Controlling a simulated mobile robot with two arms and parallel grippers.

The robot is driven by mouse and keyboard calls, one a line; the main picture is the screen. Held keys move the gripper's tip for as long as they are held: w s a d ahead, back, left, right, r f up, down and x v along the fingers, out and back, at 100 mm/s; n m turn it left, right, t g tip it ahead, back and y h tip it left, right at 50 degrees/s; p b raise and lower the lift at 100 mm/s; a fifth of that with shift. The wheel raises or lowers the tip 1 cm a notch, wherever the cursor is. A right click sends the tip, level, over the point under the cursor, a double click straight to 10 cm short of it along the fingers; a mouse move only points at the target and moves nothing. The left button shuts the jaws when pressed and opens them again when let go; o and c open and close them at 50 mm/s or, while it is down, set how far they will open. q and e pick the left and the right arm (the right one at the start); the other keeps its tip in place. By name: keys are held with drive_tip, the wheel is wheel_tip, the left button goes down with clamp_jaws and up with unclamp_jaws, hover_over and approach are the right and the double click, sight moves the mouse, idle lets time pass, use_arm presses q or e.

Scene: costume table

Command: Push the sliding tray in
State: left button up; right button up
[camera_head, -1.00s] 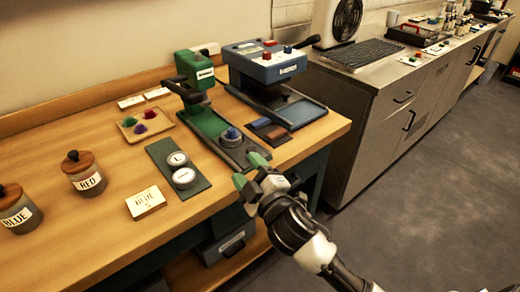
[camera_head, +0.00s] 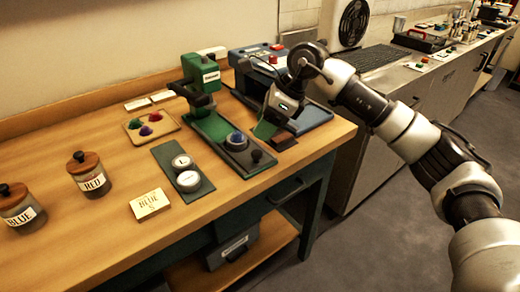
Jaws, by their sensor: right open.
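The green press (camera_head: 201,78) stands on the wooden table with a green base strip running toward the front edge. Its dark sliding tray (camera_head: 242,161) sticks out at the front end, clear of the press head. A blue piece (camera_head: 237,139) sits in a round holder on the tray, and a dark knob (camera_head: 257,155) stands at its front end. My right gripper (camera_head: 271,132) is open, fingers pointing down, just right of the tray and in front of the blue press. It appears apart from the knob. My left gripper is not in view.
The blue press (camera_head: 250,53) stands close behind my right gripper, partly hidden by it. A grey strip with round white-topped pieces (camera_head: 185,172) lies left of the tray. Bare tabletop lies between.

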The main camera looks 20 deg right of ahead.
sight(258, 153)
drive_tip(key=shift+h, duration=0.7)
drive_tip(key=f, duration=0.3)
drive_tip(key=w+f, duration=0.1)
drive_tip(key=f, duration=0.2)
drive_tip(key=w+f, duration=0.1)
drive_tip(key=f, duration=0.2)
drive_tip(key=shift+a+p, duration=0.35)
clamp_jaws()
